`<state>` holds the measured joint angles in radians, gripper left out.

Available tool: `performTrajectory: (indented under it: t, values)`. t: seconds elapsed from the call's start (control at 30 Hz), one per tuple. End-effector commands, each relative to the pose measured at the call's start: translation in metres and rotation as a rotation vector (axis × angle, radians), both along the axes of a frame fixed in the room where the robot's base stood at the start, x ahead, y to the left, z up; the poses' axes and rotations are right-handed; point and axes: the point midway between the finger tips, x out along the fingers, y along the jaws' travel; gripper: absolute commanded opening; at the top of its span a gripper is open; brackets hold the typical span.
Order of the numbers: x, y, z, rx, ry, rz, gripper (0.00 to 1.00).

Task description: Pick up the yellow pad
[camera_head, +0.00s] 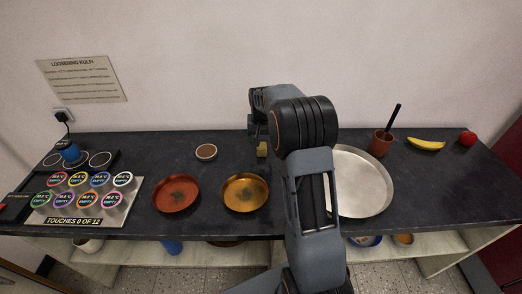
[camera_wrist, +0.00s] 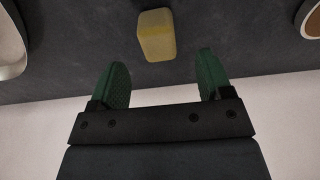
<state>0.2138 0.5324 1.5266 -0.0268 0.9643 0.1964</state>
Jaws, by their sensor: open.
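The yellow pad (camera_wrist: 156,36) is a small block on the dark counter, near the upper middle of the wrist view. In the head view it shows as a small yellow patch (camera_head: 262,149) at the left side of my arm, partly hidden by it. My gripper (camera_wrist: 160,85) is open, with two green fingers set wide apart and nothing between them. The pad lies beyond the fingertips, roughly in line with the gap between them. In the head view my arm hides the fingertips.
A red dish (camera_head: 176,208) and an orange dish (camera_head: 246,207) stand at left of my arm, a large steel tray (camera_head: 372,205) at right. A small brown-filled bowl (camera_head: 206,152) sits behind the dishes. A brown cup (camera_head: 381,150), banana (camera_head: 426,145) and red fruit (camera_head: 467,138) stand farther right.

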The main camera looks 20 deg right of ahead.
Motion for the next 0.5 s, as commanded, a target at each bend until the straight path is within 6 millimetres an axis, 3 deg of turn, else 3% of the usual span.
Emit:
performTrajectory:
  t: [0.23,0.5]
  values:
    - [0.001,-0.001,-0.014,0.000,0.001,0.000,0.72]
    - [0.005,-0.004,-0.049,0.001,0.002,0.000,0.72]
